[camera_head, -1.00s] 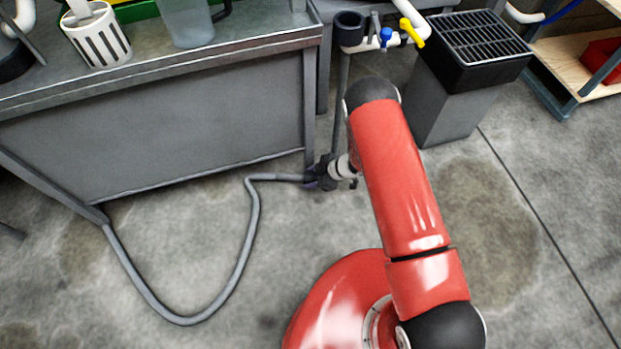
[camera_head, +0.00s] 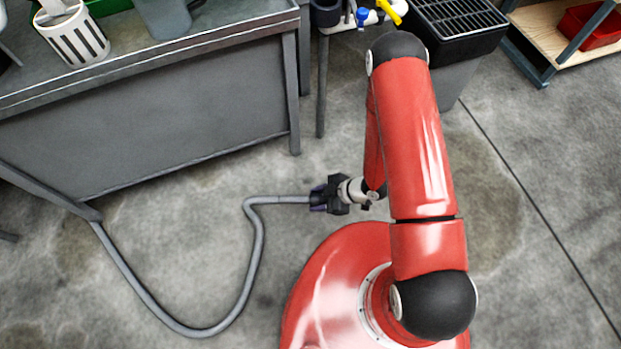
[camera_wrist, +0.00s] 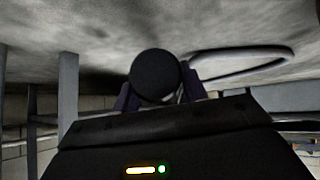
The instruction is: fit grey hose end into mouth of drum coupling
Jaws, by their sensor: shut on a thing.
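The grey hose (camera_head: 258,245) runs from the bench leg in a loop across the floor to my gripper (camera_head: 318,199) in the head view. My gripper is shut on the hose near its end, above the bare floor. In the wrist view, a dark round hose end (camera_wrist: 156,74) shows between the purple fingers of my gripper (camera_wrist: 160,95), and the hose loops behind. No drum is clearly seen. A black round socket (camera_head: 325,14) stands on a thin post at the top of the head view, well apart from my gripper; I cannot tell whether it is the drum coupling.
A grey metal bench (camera_head: 180,110) stands at the left, with a white slotted holder (camera_head: 75,38) on top. A black grated bin (camera_head: 455,25) stands at the back right, beside a yellow-handled valve (camera_head: 390,10). A wooden shelf (camera_head: 540,35) holds a red bin. The floor around my gripper is clear.

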